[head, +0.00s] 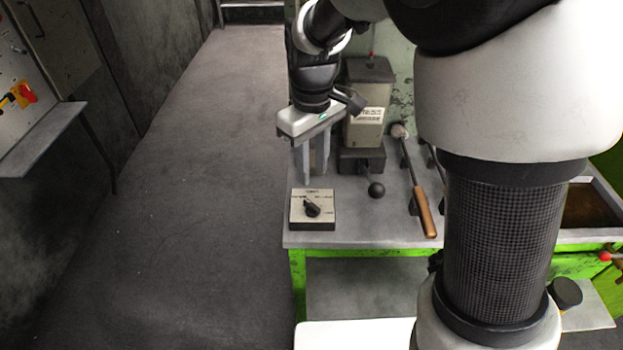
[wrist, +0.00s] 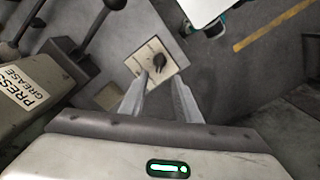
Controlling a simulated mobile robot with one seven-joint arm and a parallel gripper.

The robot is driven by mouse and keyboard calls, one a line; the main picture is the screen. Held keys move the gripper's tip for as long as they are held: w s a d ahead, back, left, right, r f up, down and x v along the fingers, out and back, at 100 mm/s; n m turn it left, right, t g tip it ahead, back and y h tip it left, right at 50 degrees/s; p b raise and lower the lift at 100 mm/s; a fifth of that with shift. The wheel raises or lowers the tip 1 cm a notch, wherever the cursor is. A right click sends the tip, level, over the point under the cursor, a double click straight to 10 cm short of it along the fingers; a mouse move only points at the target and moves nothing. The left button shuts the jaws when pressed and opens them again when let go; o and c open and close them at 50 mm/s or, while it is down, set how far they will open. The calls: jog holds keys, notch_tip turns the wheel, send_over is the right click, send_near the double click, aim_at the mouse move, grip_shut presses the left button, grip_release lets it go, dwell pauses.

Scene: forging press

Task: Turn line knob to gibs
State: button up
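The line knob (head: 312,206) is a black pointer knob on a light square plate (head: 298,222) at the front left corner of the grey bench. In the wrist view the knob (wrist: 159,61) sits on its plate (wrist: 140,66), just beyond the fingertips. The plate carries small printed labels, too small to read. My gripper (head: 316,182) points down above and slightly behind the knob, apart from it. In the wrist view my gripper (wrist: 158,82) shows two fingers with a gap between them and nothing held.
A grease unit (head: 368,110) labelled "PRESS GREASE" stands behind the knob plate. A wall panel with a red and yellow switch (head: 26,94) is far left. The floor left of the bench is clear.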

aim_at(312, 205)
notch_tip(312, 205, down, 11)
jog(key=shift+r+b, duration=0.1)
jog(key=shift+b, duration=0.45)
grip_shut()
